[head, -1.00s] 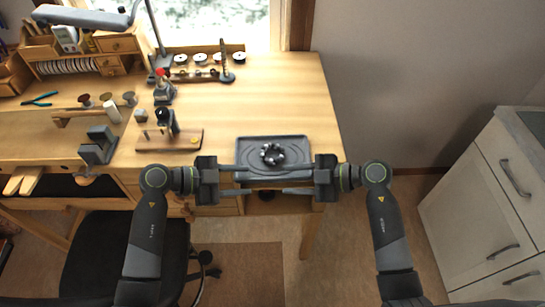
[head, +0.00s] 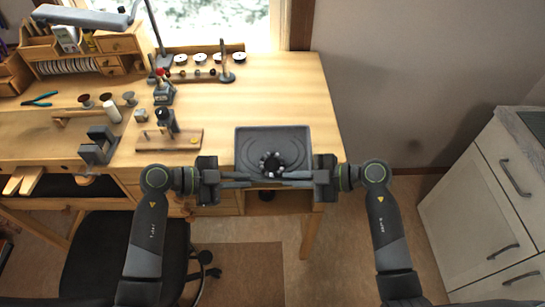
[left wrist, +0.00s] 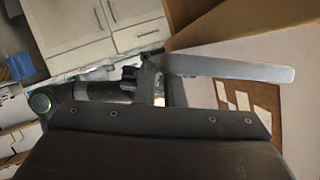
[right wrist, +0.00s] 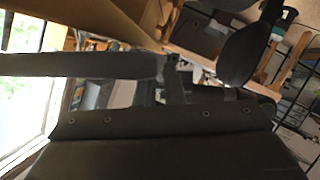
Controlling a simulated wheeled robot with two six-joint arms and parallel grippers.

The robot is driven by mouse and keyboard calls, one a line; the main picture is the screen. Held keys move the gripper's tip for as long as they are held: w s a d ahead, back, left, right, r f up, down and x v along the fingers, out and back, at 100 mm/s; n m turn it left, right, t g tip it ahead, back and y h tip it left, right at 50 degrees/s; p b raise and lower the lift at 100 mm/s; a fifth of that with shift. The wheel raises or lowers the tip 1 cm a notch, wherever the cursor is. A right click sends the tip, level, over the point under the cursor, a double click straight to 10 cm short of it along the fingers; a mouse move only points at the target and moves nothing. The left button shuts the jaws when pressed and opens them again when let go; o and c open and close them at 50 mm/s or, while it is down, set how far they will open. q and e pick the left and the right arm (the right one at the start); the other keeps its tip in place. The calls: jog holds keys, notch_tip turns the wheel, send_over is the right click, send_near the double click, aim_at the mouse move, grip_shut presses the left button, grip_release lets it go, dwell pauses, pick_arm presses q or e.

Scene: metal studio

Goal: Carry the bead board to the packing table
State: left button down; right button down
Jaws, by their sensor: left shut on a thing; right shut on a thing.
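The bead board (head: 251,140) is a dark grey tray with curved grooves, at the right front of the wooden bench in the head view. A ring of dark and pale beads (head: 272,163) lies near its close edge. My left gripper (head: 238,181) and my right gripper (head: 308,180) meet its near side from the left and right. Both are shut on the board, and their fingers partly hide its near edge. I cannot tell whether the board touches the bench.
The wooden bench (head: 285,85) is clear behind the board. A small wooden stand with a tool (head: 168,138) is to the left. A chair (head: 110,255) stands in front of the bench. A pale drawer cabinet (head: 480,200) is at the right, with open floor between.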

jog(key=shift+r, duration=0.15)
notch_tip(320, 180, up, 5)
jog(key=p, duration=0.5)
jog(key=shift+f, duration=0.25)
dwell(0.4)
notch_tip(320, 180, down, 5)
jog(key=b, duration=0.5)
jog(key=shift+r, duration=0.1)
jog(key=shift+r, duration=0.1)
